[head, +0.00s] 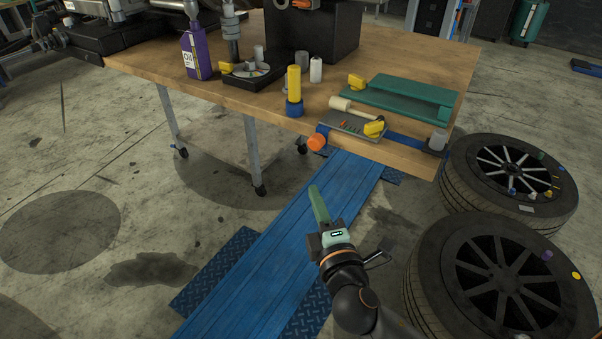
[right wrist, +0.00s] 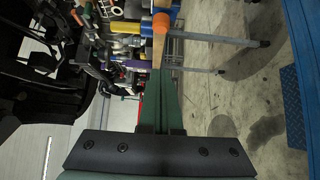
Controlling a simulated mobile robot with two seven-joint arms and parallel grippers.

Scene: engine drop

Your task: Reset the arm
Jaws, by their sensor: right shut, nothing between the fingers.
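My right gripper (head: 319,205) is in the lower middle of the head view. Its green fingers are shut together with nothing between them, pointing toward the workbench. It hangs over the blue ramp (head: 318,180), short of the bench's front edge, and touches nothing that I can see. In the right wrist view the green fingers (right wrist: 160,100) stand together in the middle, with the orange-capped end (right wrist: 162,22) beyond their tips. My left gripper is not in either view.
The wooden workbench (head: 240,101) carries a purple oil bottle (head: 197,55), a yellow cylinder (head: 294,80), a small tray (head: 350,126) and a green plate (head: 393,99). Its orange-capped end (head: 317,142) sticks out in front. Two wheels (head: 505,270) (head: 510,172) lie at the right. Open floor lies left.

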